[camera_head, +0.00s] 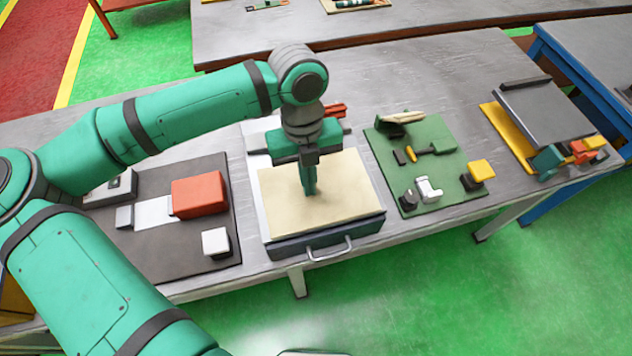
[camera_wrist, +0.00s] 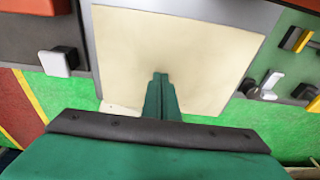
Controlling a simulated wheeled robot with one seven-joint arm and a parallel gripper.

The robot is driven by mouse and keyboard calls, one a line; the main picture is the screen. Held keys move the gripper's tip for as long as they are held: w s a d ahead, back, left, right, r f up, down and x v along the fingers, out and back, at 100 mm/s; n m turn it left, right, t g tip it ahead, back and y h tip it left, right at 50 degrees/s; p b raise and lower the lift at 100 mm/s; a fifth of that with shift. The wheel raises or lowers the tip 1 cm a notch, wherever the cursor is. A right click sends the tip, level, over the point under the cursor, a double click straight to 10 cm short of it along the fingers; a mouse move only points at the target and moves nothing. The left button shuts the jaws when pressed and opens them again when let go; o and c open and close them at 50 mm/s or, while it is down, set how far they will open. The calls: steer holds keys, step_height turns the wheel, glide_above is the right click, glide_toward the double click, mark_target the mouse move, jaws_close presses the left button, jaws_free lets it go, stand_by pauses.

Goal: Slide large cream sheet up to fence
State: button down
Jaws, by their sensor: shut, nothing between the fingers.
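The large cream sheet (camera_head: 350,185) lies flat on top of a grey box-like unit (camera_head: 325,242) with a front handle. It also shows in the wrist view (camera_wrist: 190,45), filling the upper middle. My gripper (camera_head: 309,192) points straight down over the sheet's middle, fingers together and empty. In the wrist view its fingertips (camera_wrist: 160,76) lie over the sheet's lower middle part. The tips appear at or very near the sheet's surface; I cannot tell if they press on it. The fence is not clearly identifiable; my arm and gripper hide part of the unit's back.
To the left, a dark mat (camera_head: 215,255) holds a red block (camera_head: 198,195) and a white block (camera_head: 216,242). To the right, a green mat (camera_head: 385,160) carries small parts and a yellow-topped block (camera_head: 481,170). A red item (camera_head: 335,109) sits behind the unit.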

steer(key=shift+f, duration=0.35)
